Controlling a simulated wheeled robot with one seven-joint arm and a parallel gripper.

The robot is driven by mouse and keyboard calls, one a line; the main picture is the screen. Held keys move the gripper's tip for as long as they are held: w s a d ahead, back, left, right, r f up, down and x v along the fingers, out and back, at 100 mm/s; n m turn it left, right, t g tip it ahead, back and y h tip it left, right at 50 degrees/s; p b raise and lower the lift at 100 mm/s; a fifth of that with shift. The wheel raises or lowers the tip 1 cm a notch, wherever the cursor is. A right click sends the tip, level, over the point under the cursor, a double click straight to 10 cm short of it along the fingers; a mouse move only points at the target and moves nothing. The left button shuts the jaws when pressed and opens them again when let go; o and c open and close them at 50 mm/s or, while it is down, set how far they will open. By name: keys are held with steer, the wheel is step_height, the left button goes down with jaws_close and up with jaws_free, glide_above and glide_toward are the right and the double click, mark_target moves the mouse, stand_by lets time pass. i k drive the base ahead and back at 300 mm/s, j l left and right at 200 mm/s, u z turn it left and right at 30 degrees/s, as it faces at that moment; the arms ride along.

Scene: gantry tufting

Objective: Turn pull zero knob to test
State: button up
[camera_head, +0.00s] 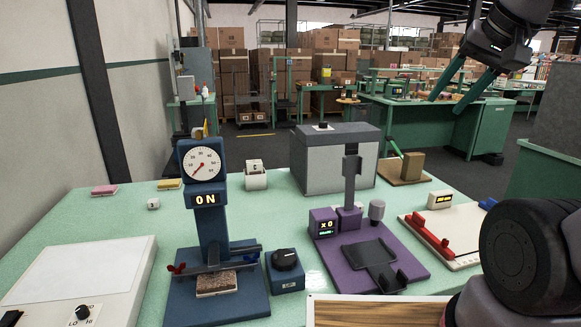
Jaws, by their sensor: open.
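A black knob (285,259) sits on a small blue box at the foot of the blue pull tester (210,222), on its right side. It looks like the pull zero knob; I cannot read its setting or any labels. My gripper (446,105) is at the upper right, high above the table and far from the knob. Its two green fingers are apart, with nothing between them.
A purple stand (372,252) is right of the knob. A grey box (335,165) stands behind. A white panel with another knob (83,312) is at the left front. A white board with a red bar (432,238) lies at right. A wood-topped board (375,312) lies in front.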

mark_target(199, 133)
steer(key=u, duration=1.35)
